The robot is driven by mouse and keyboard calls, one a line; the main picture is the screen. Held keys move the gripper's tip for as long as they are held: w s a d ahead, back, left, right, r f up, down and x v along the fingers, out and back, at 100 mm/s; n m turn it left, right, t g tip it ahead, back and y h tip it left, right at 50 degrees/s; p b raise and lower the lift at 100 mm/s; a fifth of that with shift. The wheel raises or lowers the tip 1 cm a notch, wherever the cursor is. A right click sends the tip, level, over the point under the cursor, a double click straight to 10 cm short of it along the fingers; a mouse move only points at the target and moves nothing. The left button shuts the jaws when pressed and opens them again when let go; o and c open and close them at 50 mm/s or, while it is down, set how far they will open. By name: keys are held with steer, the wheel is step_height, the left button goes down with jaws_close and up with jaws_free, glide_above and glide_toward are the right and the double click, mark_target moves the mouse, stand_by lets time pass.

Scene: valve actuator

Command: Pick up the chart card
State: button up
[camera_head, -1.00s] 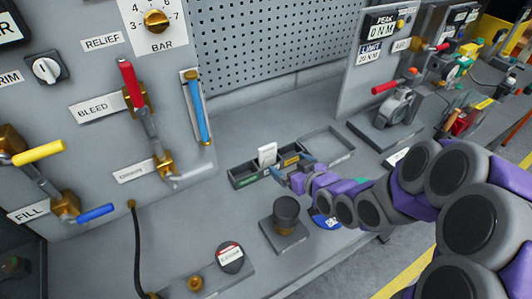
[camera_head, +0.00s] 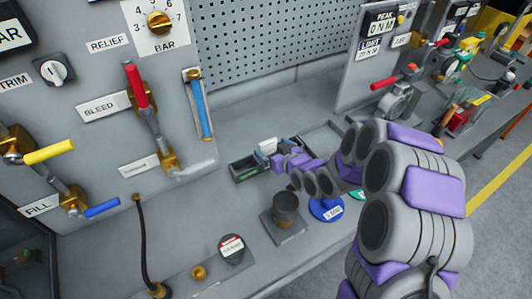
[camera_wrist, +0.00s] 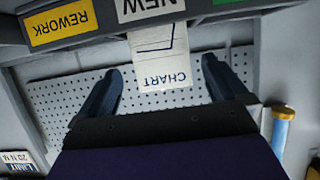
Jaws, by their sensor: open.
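The chart card (camera_wrist: 163,58) is white with the word CHART and a tick mark, upside down in the wrist view. It stands in the small divided tray (camera_head: 246,172), behind a compartment front labelled NEW (camera_wrist: 146,8). In the head view the card's top (camera_head: 267,145) shows as a small white patch, its lower part hidden by the tray and my gripper. My gripper (camera_wrist: 162,66) is open. Its two dark fingers lie to either side of the card in the wrist view, with visible gaps; it also shows at the tray in the head view (camera_head: 277,157).
A yellow REWORK label (camera_wrist: 60,25) is beside the NEW label. A black knob on a square plate (camera_head: 284,212) and a blue disc (camera_head: 326,208) stand in front of the tray. The valve panel (camera_head: 100,150) is at left, and an empty shallow tray lies right.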

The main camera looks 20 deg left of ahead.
mark_target(268, 148)
steer(key=shift+w+f, duration=0.1)
steer(key=shift+w, duration=0.15)
steer(key=x, duration=0.1)
steer(key=b+x, duration=0.1)
steer(key=x, duration=0.3)
steer(key=shift+s+a+b, duration=0.25)
steer(key=shift+a+b, duration=0.05)
steer(key=shift+a, duration=0.2)
steer(key=shift+d, duration=0.5)
steer(key=c, duration=0.3)
steer(key=shift+s+a, duration=0.1)
steer(key=shift+a, duration=0.15)
steer(key=c, duration=0.8)
